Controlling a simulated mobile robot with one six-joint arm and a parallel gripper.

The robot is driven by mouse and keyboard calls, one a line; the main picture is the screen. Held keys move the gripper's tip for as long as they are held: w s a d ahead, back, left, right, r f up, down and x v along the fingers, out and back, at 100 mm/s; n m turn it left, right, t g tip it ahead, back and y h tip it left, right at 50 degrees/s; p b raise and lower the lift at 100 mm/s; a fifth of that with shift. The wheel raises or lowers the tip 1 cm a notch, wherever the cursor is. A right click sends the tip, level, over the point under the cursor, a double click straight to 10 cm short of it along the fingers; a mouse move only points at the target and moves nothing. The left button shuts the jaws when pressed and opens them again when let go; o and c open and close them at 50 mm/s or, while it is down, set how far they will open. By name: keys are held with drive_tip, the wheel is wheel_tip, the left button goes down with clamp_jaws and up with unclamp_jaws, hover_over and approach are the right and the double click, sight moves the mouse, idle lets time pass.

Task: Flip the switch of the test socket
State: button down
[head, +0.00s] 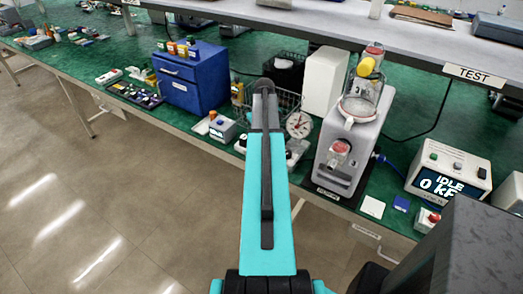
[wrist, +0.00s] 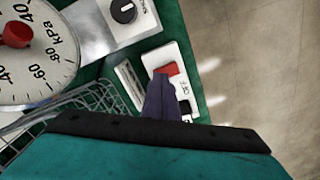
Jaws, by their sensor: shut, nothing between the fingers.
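The test socket (wrist: 170,58) is a small white block near the table edge in the wrist view. It has a red rocker switch (wrist: 167,69), lettering that seems to read OFF, and a black plug or outlet at its lower end. My gripper (wrist: 160,82) is shut and empty. Its dark fingertips overlap the lower edge of the red switch in the picture; I cannot tell whether they touch it. The fingers hide part of the socket. In the head view my arm hides the fingertips, and a small white piece beside it may be the socket.
A kPa dial gauge (wrist: 25,50), a knob box (wrist: 110,22) and a wire basket (wrist: 60,105) stand close to the socket. The head view also shows a blue drawer cabinet (head: 190,78), a grey pump (head: 345,150) and an IDLE display box (head: 447,172). Open floor lies beyond the edge.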

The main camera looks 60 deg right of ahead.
drive_tip(key=shift+f+b, duration=0.3)
drive_tip(key=shift+f, duration=0.45)
idle(0.8)
drive_tip(key=shift+r, duration=0.1)
wheel_tip(320, 180, up, 7)
drive_tip(key=p, duration=0.4)
idle(0.8)
idle(0.4)
